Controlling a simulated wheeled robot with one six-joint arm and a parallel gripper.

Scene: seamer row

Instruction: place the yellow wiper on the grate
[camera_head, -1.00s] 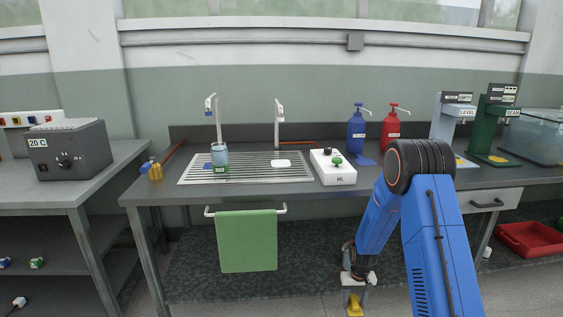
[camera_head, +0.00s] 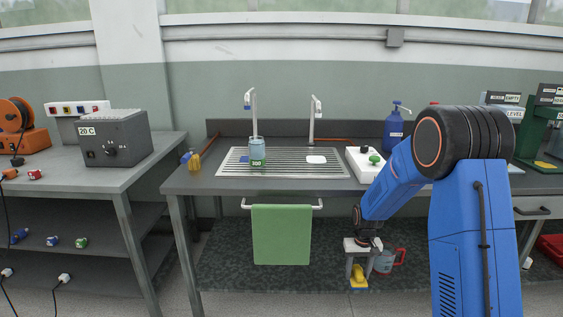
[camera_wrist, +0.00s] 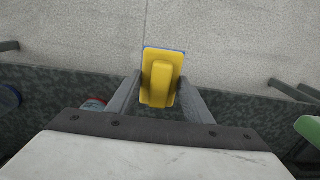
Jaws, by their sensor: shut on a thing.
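The yellow wiper (camera_wrist: 160,78) shows between the two fingers of my gripper (camera_wrist: 160,98) in the wrist view, with a thin blue edge around its base. In the head view my gripper (camera_head: 358,270) points down in front of the counter, below its top, shut on the yellow wiper (camera_head: 358,277). The metal grate (camera_head: 230,168) is set in the counter top, up and to the left of my gripper. A beaker (camera_head: 257,155) of bluish liquid labelled 300 stands on it, and a white pad (camera_head: 316,159) lies on its right part.
Two taps (camera_head: 252,105) stand behind the grate. A green towel (camera_head: 281,235) hangs from a rail under the front edge. A white box with a green knob (camera_head: 372,165) sits right of the grate. A red-handled jug (camera_head: 386,262) is on the low shelf behind my gripper.

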